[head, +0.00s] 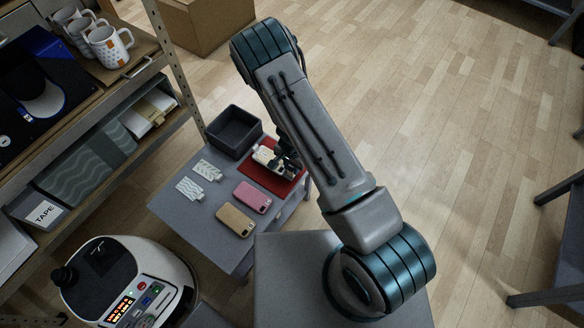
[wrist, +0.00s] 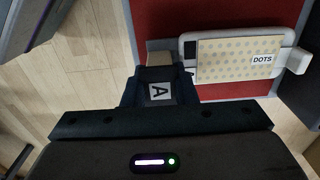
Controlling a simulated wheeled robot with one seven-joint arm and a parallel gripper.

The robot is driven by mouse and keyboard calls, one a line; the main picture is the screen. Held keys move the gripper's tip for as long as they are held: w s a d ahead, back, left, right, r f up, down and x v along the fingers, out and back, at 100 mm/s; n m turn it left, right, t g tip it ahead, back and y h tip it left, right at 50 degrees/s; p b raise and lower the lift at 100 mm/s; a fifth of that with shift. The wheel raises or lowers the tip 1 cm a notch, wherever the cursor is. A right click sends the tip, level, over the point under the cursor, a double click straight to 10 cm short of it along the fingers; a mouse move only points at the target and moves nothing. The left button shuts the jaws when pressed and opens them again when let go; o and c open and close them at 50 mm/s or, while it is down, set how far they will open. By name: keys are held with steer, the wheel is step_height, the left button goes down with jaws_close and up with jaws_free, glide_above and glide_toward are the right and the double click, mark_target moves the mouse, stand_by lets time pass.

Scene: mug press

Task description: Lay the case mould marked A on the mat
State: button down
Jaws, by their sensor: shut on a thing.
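The red mat (head: 279,185) lies at the far right of the small grey table and also fills much of the wrist view (wrist: 215,18). A pale case mould (wrist: 188,72) is over it, with a dotted sheet labelled DOTS (wrist: 235,58) on top. A tab sticks out at its right end. A label A (wrist: 159,91) shows on a dark part at my gripper (wrist: 158,75), at the mould's left end. My gripper is shut on the mould. In the head view, my arm partly hides the mould (head: 265,157). I cannot tell whether the mould touches the mat.
An open dark bin (head: 233,131) stands behind the mat. Patterned sheets (head: 190,188), a pink phone case (head: 252,197) and a tan phone case (head: 236,219) lie on the table (head: 180,208). A white press machine (head: 130,283) stands front left. Shelves with mugs (head: 108,45) rise at left.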

steer(key=shift+f, duration=0.5)
steer(key=shift+f, duration=0.1)
steer(key=c, duration=1.2)
jaws_free()
steer(key=shift+o, duration=0.2)
